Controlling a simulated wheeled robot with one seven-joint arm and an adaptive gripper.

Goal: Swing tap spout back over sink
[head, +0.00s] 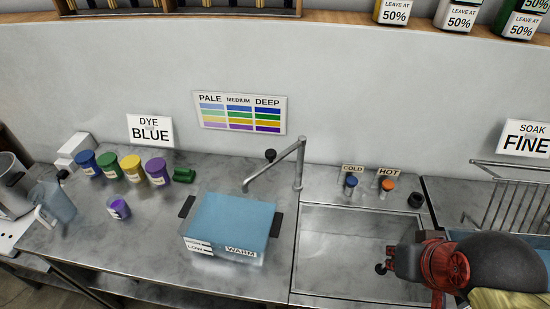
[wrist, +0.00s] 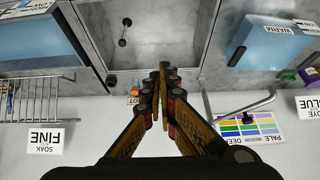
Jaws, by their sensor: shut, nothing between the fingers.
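The grey metal tap (head: 299,165) stands on the counter behind the sink's left edge. Its spout (head: 270,167) points left and forward, its tip over the blue tub. In the wrist view, which is upside down, the spout (wrist: 258,104) shows to the right of my gripper. The metal sink (head: 340,245) lies right of the tap; the wrist view shows it at the top (wrist: 165,25). My gripper (wrist: 164,66) is shut and empty, apart from the spout. My dark and red arm covers the sink's right side in the head view, and the fingertips cannot be made out there.
The blue tub (head: 232,218) labelled WARM stands left of the sink. Blue COLD (head: 350,184) and orange HOT (head: 387,186) handles stand behind the sink. Several dye jars (head: 131,168) stand farther left. A wire rack (head: 510,190) is at the right.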

